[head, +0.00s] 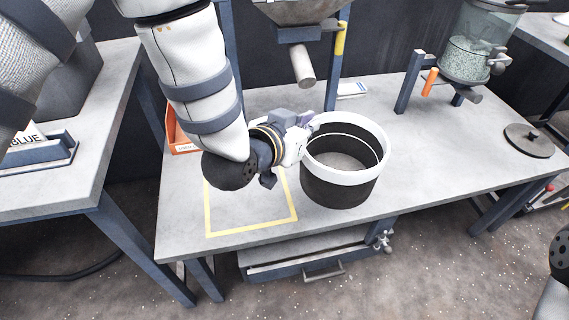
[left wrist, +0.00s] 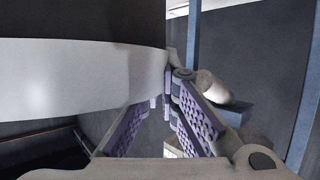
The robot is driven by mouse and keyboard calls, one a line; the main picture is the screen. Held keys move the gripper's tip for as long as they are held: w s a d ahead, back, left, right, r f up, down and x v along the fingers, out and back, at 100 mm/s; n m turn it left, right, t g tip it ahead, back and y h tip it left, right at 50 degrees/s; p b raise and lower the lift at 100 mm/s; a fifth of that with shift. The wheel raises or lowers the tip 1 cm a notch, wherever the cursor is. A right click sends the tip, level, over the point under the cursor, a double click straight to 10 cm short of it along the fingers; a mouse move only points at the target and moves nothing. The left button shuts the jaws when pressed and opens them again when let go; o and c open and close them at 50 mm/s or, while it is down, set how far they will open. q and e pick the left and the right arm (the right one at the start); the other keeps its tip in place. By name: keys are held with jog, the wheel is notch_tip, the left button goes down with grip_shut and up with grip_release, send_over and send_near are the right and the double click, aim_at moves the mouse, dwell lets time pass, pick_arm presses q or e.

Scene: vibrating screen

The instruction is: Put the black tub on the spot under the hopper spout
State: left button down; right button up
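The black tub (head: 338,190), with a broad white rim band, is upright at the middle of the table; I cannot tell whether its base touches the tabletop. My left gripper (head: 308,124) is at its left rim. In the left wrist view the purple-padded fingers (left wrist: 167,88) close together at the edge of the white band of the tub (left wrist: 80,80), apparently pinching the wall. The hopper (head: 300,12) hangs behind, and its pale spout (head: 302,66) points down behind the tub. I cannot make out a marked spot under it. My right gripper does not show.
A yellow square outline (head: 208,215) lies on the table (head: 440,180) left of the tub. An orange bin (head: 178,138) is behind my left arm. A jar dispenser (head: 470,50) and a dark round lid (head: 529,141) stand at the right. The table between tub and lid is clear.

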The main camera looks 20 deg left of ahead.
pick_arm(q)
jog(key=w+a+f+b, duration=0.3)
jog(key=w+a+f, duration=0.5)
jog(key=f, duration=0.4)
jog(key=shift+w+a+f, duration=0.35)
jog(key=shift+w, duration=0.5)
jog(key=c, duration=2.2)
grip_release()
jog(key=shift+f, duration=0.25)
jog(key=shift+c, duration=0.2)
jog(key=o, duration=0.4)
jog(key=shift+o, duration=0.2)
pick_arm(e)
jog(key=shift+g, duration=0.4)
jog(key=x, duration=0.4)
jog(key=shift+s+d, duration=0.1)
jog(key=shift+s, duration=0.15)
